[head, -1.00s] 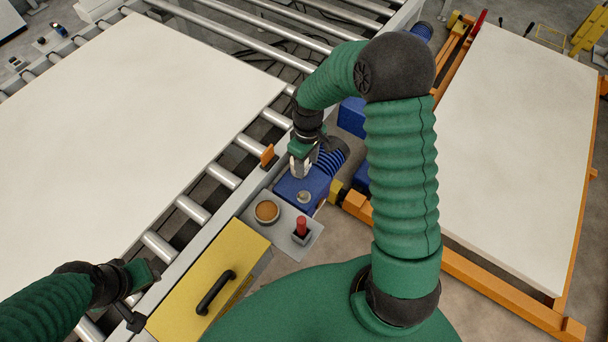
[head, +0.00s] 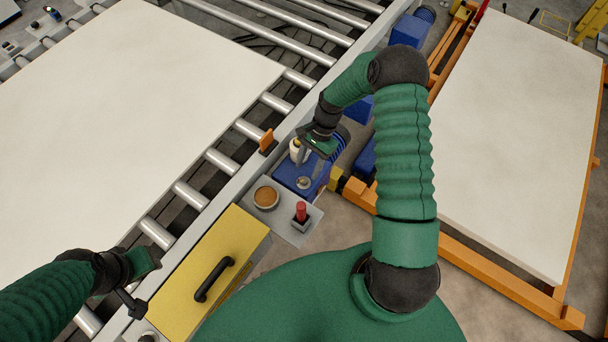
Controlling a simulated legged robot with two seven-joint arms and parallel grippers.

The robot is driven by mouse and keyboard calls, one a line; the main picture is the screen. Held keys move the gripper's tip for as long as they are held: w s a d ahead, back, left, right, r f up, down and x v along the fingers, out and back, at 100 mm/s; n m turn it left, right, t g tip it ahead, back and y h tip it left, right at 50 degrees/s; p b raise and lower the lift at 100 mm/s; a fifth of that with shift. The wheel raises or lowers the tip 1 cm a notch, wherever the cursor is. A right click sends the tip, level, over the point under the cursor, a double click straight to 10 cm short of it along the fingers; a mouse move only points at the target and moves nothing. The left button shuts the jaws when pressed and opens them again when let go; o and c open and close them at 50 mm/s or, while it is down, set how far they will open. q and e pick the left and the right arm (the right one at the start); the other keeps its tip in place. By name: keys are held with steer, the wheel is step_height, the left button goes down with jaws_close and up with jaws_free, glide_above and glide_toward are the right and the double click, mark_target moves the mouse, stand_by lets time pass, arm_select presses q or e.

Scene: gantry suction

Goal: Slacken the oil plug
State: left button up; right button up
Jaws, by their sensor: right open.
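A blue gear unit (head: 290,178) sits beside the roller conveyor, with a round metal fitting (head: 303,183) on its top. A small pale upright part with a yellowish top (head: 295,151) shows at the unit's far-left side; I cannot tell whether it or the round fitting is the oil plug. My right gripper (head: 304,157) is open just above the unit, close beside the pale part; I cannot tell whether they touch. My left gripper (head: 146,285) is at the lower left, by a dark rod with a blocky end (head: 132,304); its jaws are unclear.
A grey panel with an orange-brown round dish (head: 266,197) and a red-topped part (head: 301,212) lies nearer me. A yellow cover with a black handle (head: 214,279) is below it. A large pale slab (head: 130,110) covers the rollers; another (head: 520,130) rests on an orange frame.

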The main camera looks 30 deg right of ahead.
mark_target(304, 179)
steer(key=x, duration=0.5)
steer(key=shift+d+f, duration=0.15)
steer(key=shift+d, duration=0.05)
steer(key=shift+a, duration=0.1)
steer(key=shift+c, duration=0.2)
steer(key=shift+c, duration=1.1)
jaws_close()
